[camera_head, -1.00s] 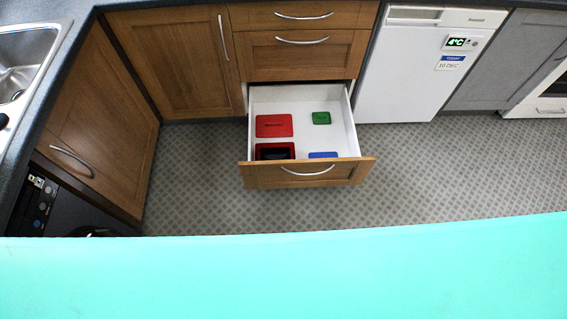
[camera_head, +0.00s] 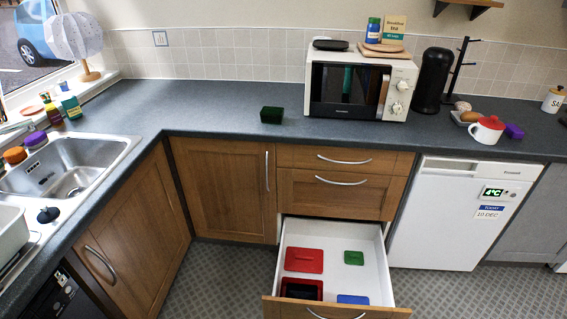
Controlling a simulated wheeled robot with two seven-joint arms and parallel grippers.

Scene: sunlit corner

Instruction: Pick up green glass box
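A small dark green glass box (camera_head: 271,115) stands on the dark worktop (camera_head: 215,112), left of the microwave and apart from it. Its top looks open, but it is too small to see inside clearly. An open drawer (camera_head: 387,283) below holds a flat green piece (camera_head: 354,258) that looks like a lid. Neither of my grippers is in view.
The microwave (camera_head: 345,88) stands right of the box. The drawer juts out over the floor and also holds a red lid (camera_head: 304,260), a red open box (camera_head: 314,287) and a blue piece (camera_head: 353,299). The sink (camera_head: 80,165) is left. Worktop around the box is clear.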

